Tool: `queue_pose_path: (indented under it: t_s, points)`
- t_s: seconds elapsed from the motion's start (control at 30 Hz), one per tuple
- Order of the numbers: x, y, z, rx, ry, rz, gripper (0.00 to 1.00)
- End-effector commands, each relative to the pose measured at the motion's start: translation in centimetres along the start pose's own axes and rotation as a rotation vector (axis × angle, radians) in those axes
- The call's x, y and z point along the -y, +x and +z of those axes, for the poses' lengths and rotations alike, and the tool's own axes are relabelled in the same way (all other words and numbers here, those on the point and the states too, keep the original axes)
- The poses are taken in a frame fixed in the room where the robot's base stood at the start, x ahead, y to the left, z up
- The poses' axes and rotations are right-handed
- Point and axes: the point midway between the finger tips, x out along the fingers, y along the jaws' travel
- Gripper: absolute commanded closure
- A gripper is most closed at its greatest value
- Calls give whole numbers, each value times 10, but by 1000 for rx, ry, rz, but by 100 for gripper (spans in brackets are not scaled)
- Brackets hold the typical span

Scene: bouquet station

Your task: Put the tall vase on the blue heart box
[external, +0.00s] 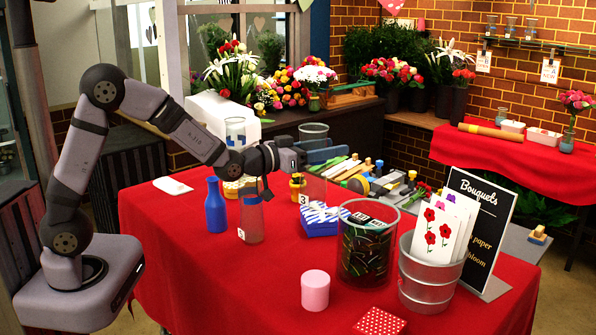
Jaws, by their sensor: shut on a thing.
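The tall vase (315,188) is clear glass. Its rim shows above my gripper (322,150) and its body hangs below, upright. My gripper is shut around its upper part, reaching in from the left. The blue heart box (321,229) is a low blue box with a white pattern on its lid, on the red table. The vase's lower end is over or just behind the box's lid. I cannot tell whether they touch.
Left of the box stand a blue bottle (215,206) and a clear tagged vase (251,222). The table's front left is clear.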

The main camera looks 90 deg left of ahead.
Motion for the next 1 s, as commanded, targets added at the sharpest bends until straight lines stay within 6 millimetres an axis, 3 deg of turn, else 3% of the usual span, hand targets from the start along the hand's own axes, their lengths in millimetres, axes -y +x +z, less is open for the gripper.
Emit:
queue_pose_path:
  t_s: [0.03, 0.2, 0.4, 0.53, 0.83, 1.0]
  points:
    - [9, 13, -14, -13, -3, -41, 100]
    - [37, 38, -46, -17, 0, -162, 100]
    - [56, 52, -59, -17, 1, -246, 100]
    - [62, 53, -40, -14, 3, -269, 100]
    - [60, 54, -29, -17, 3, -261, 100]
    - [61, 54, -7, -13, 5, -260, 100]
